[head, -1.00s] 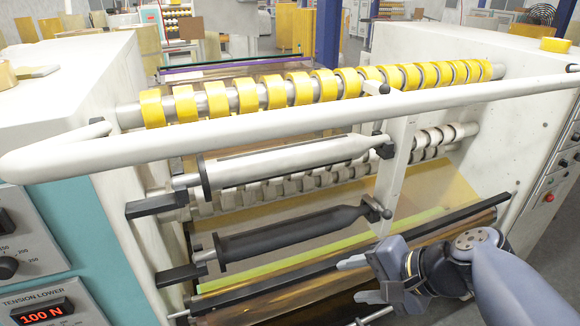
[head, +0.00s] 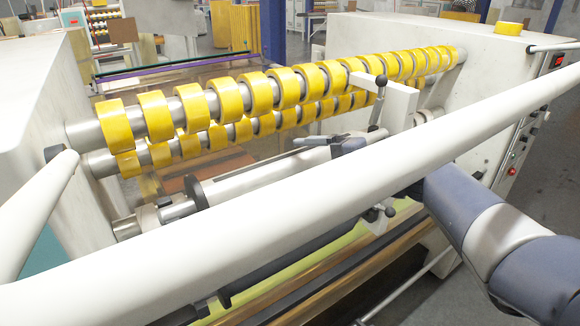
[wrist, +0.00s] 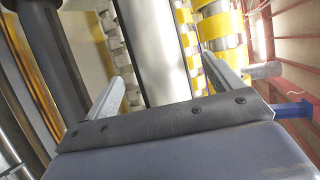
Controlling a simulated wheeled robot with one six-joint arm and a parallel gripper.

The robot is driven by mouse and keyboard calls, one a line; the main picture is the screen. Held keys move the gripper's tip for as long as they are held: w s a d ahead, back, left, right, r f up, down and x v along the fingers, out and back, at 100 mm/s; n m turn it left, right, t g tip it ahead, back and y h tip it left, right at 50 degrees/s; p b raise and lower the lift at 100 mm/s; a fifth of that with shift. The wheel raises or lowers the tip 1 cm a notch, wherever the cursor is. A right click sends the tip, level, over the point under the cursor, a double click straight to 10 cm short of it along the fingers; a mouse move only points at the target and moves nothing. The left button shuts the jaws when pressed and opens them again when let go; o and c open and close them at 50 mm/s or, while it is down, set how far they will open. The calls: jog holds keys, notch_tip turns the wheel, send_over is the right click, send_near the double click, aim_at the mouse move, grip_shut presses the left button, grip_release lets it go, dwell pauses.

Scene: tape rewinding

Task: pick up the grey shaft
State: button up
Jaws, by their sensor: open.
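The grey shaft (head: 240,181) lies across the machine behind the white front bar, which hides part of it. A black collar shows near its left end. In the wrist view the pale grey shaft (wrist: 155,45) runs up the picture between my two fingers. My gripper (head: 320,141) is beside the right part of the shaft, partly hidden by the bar. In the wrist view my gripper (wrist: 166,72) is open with nothing in it. The fingers appear on either side of the shaft, but I cannot tell how deep they reach. A dark shaft (wrist: 52,55) stands left of them.
The white bar (head: 300,225) crosses in front of my arm. Two rows of yellow tape rolls (head: 262,92) lie behind the grey shaft. A white bracket (head: 398,103) with black-knobbed levers stands just right of my gripper.

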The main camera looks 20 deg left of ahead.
aim_at(291, 168)
jog(key=p+x, duration=0.1)
jog(key=x, duration=0.4)
jog(key=shift+s, duration=0.1)
jog(key=shift+d, duration=0.1)
jog(key=c, duration=1.5)
jog(key=shift+r, duration=0.15)
